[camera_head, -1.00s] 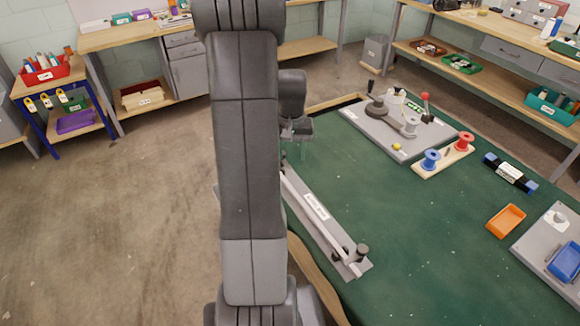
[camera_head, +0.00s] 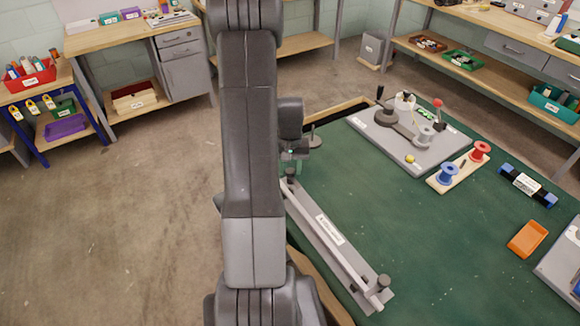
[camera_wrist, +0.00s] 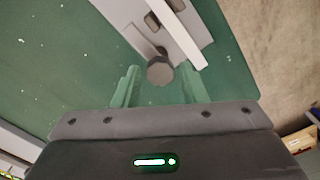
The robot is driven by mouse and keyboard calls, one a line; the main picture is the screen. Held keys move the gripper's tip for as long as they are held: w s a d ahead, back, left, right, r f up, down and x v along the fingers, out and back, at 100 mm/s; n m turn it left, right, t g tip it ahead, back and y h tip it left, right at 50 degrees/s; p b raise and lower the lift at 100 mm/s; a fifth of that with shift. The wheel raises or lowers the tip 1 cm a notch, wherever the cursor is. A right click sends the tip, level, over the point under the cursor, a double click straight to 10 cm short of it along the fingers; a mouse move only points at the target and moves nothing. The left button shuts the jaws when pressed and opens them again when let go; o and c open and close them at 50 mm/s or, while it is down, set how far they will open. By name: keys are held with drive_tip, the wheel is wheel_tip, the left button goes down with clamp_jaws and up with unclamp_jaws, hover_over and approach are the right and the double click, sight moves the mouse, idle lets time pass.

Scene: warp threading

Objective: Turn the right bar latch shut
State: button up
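The long grey bar plate (camera_head: 318,222) lies along the near-left edge of the green table, with a pale bar (camera_head: 354,276) along it. A dark round latch knob (camera_head: 383,281) stands at its near end. Another dark knob (camera_head: 291,173) is at its far end, close below my gripper (camera_head: 294,163). In the wrist view a dark lobed latch knob (camera_wrist: 160,70) sits at the end of the plate (camera_wrist: 133,14), beside the white bar (camera_wrist: 178,35). My gripper's green fingers (camera_wrist: 162,88) are apart, with the knob just beyond and between their tips. I cannot tell whether they touch it.
On the table are a grey board (camera_head: 405,150) with a lever and posts, a wooden spool holder (camera_head: 461,172) with blue and red spools, a black-and-blue block (camera_head: 527,185) and an orange tray (camera_head: 527,239). The green surface between them is clear.

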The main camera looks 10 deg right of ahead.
drive_tip(key=c, duration=0.6)
drive_tip(key=shift+m, duration=0.3)
drive_tip(key=shift+f+m+b, duration=0.1)
drive_tip(key=shift+m+b, duration=0.95)
drive_tip(key=shift+m, duration=0.15)
drive_tip(key=m+b, duration=0.1)
drive_tip(key=m, duration=0.2)
drive_tip(key=shift+w+m+b, duration=0.1)
drive_tip(key=shift+m+b, duration=0.2)
drive_tip(key=shift+b, duration=0.05)
drive_tip(key=m+b, duration=0.1)
drive_tip(key=m, duration=0.4)
drive_tip(key=shift+b, duration=0.4)
drive_tip(key=m+b, duration=0.1)
drive_tip(key=m, duration=0.5)
drive_tip(key=shift+m, duration=0.3)
